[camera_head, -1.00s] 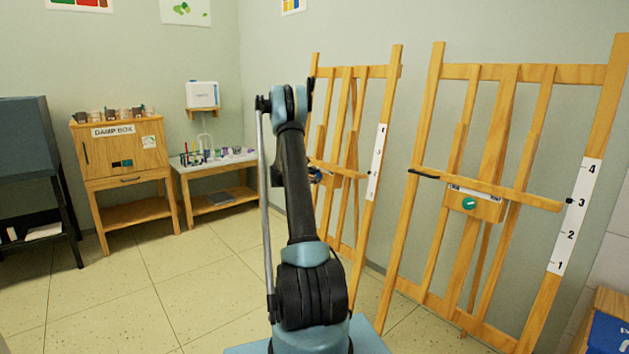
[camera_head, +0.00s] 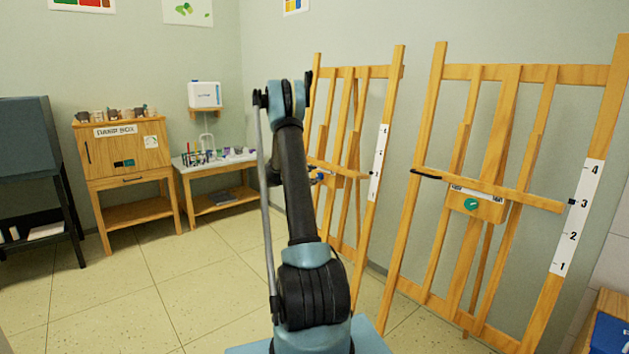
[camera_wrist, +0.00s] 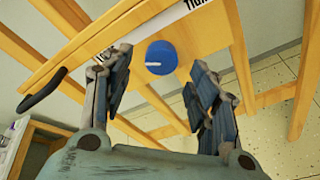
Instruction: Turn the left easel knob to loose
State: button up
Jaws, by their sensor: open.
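The left easel (camera_head: 392,110) stands behind and to the right of my arm in the head view. Its blue round knob (camera_wrist: 161,57) shows in the wrist view on the wooden block under the ledge, with a white mark at its lower left. Part of a label reading "TIGH" shows above it. My gripper (camera_wrist: 162,76) is open, one finger on each side of the knob in the picture. The fingers look apart from the knob, but the remaining depth is hard to tell. In the head view my arm hides most of the gripper.
The right easel (camera_head: 442,120) has a green knob (camera_head: 471,204) and a numbered strip. A damp box cabinet (camera_head: 128,155) and a small table (camera_head: 225,164) with art supplies stand at the back left. The tiled floor (camera_head: 140,290) is clear on the left.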

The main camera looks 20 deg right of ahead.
jog(key=shift+v, duration=2.1)
